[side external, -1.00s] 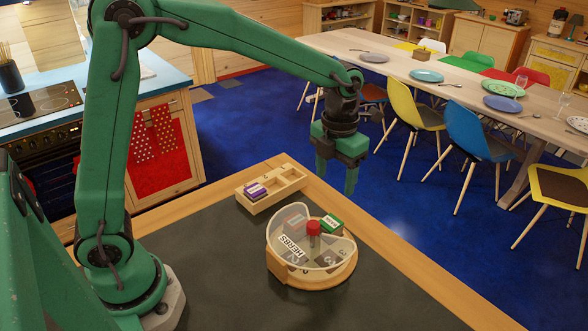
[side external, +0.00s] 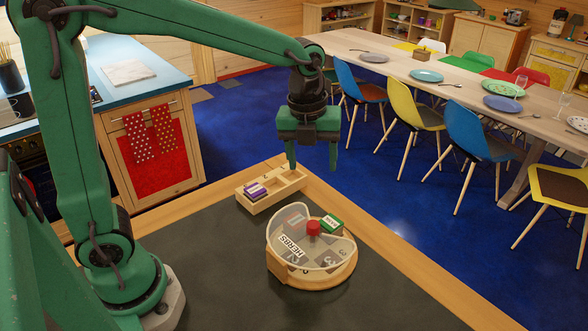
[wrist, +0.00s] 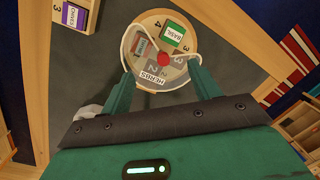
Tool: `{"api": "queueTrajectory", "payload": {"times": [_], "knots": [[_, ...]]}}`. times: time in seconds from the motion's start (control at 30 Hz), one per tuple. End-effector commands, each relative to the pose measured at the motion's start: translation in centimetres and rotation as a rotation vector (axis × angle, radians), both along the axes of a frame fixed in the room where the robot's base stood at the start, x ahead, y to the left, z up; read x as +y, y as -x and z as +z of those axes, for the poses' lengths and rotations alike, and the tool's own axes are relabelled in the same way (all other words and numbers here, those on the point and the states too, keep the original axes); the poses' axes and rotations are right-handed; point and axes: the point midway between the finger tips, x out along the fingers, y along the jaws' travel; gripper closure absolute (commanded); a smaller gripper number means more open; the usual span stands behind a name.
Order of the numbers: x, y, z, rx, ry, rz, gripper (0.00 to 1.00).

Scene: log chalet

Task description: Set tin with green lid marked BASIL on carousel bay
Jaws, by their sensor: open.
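The tin with the green lid marked BASIL (side external: 331,223) sits on the round wooden carousel (side external: 318,278), in a bay at its far right side. The wrist view shows the tin (wrist: 174,34) face on, near the carousel's upper edge and apart from my fingers. The carousel has a red centre knob (side external: 313,227), a clear curved wall, numbered bays and a HERBS label. My gripper (side external: 312,168) is open and empty, raised behind the carousel in the side view. In the wrist view my gripper (wrist: 160,70) has its two fingers overlapping the carousel's lower edge.
Another tin (wrist: 143,50) lies behind the clear wall. The dark tabletop in front of the carousel is clear. Its wooden edge runs along the right.

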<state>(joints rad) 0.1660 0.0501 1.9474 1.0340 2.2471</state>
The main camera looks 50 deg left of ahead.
Motion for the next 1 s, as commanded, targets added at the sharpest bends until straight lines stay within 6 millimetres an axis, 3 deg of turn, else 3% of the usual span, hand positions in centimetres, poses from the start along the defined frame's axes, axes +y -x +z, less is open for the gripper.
{"api": "queueTrajectory", "payload": {"times": [0.5,1.0], "knots": [[3.1,6.1,3.5,-0.115,0.168,0.875,0.38],[5.3,12.0,4.3,-0.176,0.432,1.699,0.38]]}}
